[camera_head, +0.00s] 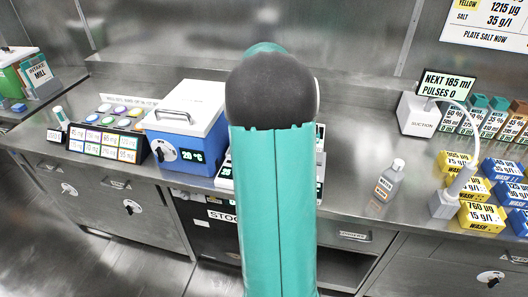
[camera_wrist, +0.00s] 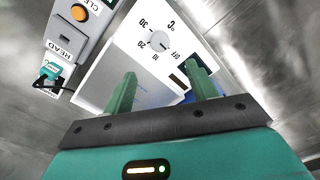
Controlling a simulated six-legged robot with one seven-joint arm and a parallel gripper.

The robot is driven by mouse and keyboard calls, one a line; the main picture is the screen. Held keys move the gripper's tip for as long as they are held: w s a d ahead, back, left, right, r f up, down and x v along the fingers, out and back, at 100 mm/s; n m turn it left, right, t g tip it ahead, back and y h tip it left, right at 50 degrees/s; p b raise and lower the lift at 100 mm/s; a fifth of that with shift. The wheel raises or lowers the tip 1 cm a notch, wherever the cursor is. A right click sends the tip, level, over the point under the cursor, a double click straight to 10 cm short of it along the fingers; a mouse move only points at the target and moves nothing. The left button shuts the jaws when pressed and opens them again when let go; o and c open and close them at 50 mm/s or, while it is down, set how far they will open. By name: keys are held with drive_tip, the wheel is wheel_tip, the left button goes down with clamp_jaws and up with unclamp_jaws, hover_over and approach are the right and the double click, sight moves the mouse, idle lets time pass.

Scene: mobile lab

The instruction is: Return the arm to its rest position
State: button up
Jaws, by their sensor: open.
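My gripper (camera_wrist: 159,92) shows in the wrist view with its two green fingers apart and nothing between them. Beyond the fingers is a white panel (camera_wrist: 128,52) with a temperature dial (camera_wrist: 157,41). In the head view my teal arm with its dark joint fills the middle and hides part of the counter behind it. My gripper does not show in the head view.
A steel counter (camera_head: 345,190) runs across. On it stand a blue box with a white lid (camera_head: 187,115), a bottle (camera_head: 389,180), a suction unit (camera_head: 418,115) and several yellow and blue wash blocks (camera_head: 481,217). A mill (camera_head: 35,75) stands far left.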

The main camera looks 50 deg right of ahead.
drive_tip(key=shift+r, duration=0.4)
drive_tip(key=w+a+r+t, duration=0.1)
drive_tip(key=a+r, duration=0.2)
drive_tip(key=a, duration=0.5)
drive_tip(key=a+r+n+t, duration=0.1)
drive_tip(key=a+r, duration=0.2)
drive_tip(key=a, duration=0.5)
drive_tip(key=w+a+r+t, duration=0.1)
drive_tip(key=a+r, duration=0.3)
drive_tip(key=a, duration=0.4)
drive_tip(key=s+a+t, duration=0.1)
drive_tip(key=s+a, duration=0.4)
drive_tip(key=a, duration=0.3)
drive_tip(key=s+a+n+t, duration=0.1)
drive_tip(key=s+a, duration=0.3)
drive_tip(key=a, duration=0.5)
drive_tip(key=shift+s+a+t, duration=0.25)
drive_tip(key=shift+s+t, duration=0.05)
drive_tip(key=shift+s, duration=0.05)
drive_tip(key=c, duration=0.5)
drive_tip(key=shift+o, duration=0.2)
drive_tip(key=shift+d, duration=0.1)
